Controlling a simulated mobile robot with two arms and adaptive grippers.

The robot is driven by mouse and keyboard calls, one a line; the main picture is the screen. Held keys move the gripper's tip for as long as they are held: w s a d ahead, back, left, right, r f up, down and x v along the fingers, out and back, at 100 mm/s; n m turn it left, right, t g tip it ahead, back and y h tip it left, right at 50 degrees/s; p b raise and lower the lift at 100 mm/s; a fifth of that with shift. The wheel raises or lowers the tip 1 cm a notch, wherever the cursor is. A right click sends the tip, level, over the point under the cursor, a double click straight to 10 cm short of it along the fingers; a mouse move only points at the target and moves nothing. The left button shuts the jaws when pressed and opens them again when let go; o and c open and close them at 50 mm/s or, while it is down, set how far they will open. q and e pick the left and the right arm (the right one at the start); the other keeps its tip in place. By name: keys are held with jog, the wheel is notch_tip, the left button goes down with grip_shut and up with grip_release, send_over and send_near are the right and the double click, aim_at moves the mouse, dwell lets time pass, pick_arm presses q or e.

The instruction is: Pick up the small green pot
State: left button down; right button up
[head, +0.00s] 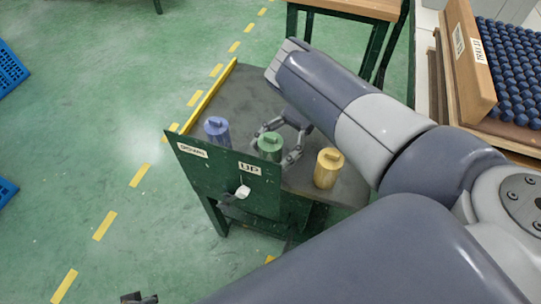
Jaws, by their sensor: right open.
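The small green pot (270,147) stands upright on the dark top of a green metal stand, between a blue pot and a yellow pot. It has a lid with a knob. My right gripper (277,145) reaches down from behind it, open, with one finger on each side of the pot. I cannot tell whether the fingers touch it. A small dark piece at the bottom edge may be the tip of my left gripper (138,298); its jaws cannot be made out.
The blue pot (217,132) stands left of the green one, and the yellow pot (328,168) stands right. The stand's front panel (225,180) carries labels and a white-tipped lever. A rack of dark blue balls (510,75) is at the upper right.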

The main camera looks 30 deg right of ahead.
pick_arm(q)
jog(key=shift+w+b+v, duration=0.1)
jog(key=shift+b+v, duration=0.15)
jog(key=shift+v, duration=0.9)
jog(key=shift+w+b+v, duration=0.15)
jog(key=shift+b+v, duration=0.1)
jog(key=shift+v, duration=0.85)
pick_arm(e)
jog(key=shift+x, duration=2.15)
pick_arm(q)
jog(key=shift+r, duration=0.1)
pick_arm(e)
jog(key=shift+w, duration=0.1)
jog(key=c, duration=0.9)
